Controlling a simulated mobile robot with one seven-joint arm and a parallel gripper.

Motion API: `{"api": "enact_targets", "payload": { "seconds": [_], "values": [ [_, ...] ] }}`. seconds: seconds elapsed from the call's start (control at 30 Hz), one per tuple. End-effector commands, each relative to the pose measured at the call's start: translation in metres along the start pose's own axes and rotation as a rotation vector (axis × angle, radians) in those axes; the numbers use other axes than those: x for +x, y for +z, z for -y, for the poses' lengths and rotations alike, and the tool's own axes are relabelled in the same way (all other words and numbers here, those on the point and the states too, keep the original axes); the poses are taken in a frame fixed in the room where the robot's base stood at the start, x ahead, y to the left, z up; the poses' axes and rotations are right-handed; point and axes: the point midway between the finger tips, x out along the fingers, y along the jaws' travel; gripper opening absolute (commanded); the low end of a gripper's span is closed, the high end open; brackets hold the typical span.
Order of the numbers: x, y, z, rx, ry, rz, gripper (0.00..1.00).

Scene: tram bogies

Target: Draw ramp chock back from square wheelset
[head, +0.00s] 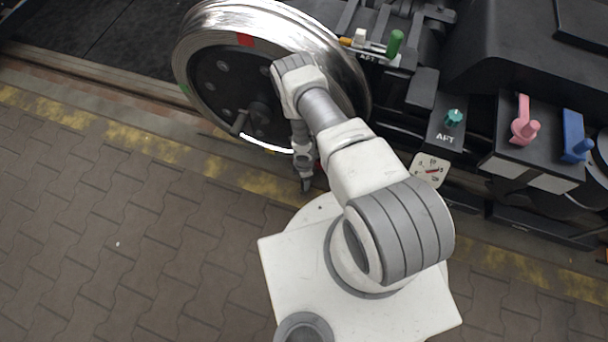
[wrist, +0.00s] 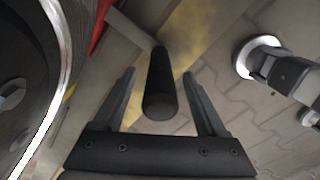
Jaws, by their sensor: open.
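The ramp chock shows only in part: a red piece (wrist: 99,24) lies at the top left of the wrist view, with a grey bar (wrist: 130,28) running from it to a black cylindrical handle (wrist: 160,88). My gripper (wrist: 159,74) is open, with one finger on each side of the handle and a visible gap on both sides. The wheelset's wheel (wrist: 22,75) fills the left of the wrist view. In the head view, the wheel (head: 217,85) stands on the left and my gripper (head: 305,184) is low beside it. My arm hides most of the chock there.
Pink (head: 522,122) and blue (head: 574,137) levers, a teal knob (head: 453,118), a green-handled control (head: 394,44) and a dial (head: 429,171) sit right of the wheel. The paved floor (head: 120,220) at the lower left is clear.

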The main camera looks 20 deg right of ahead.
Motion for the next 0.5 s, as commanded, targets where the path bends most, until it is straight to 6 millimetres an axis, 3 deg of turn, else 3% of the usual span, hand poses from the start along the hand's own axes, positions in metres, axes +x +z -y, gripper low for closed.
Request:
{"api": "enact_targets", "payload": {
  "seconds": [0.37, 0.5],
  "values": [
    [0.0044, 0.0, -0.0001, 0.001, 0.0, 0.0, 0.74],
    [0.0044, 0.0, -0.0001, 0.0, 0.0, 0.0, 0.51]
  ]
}}
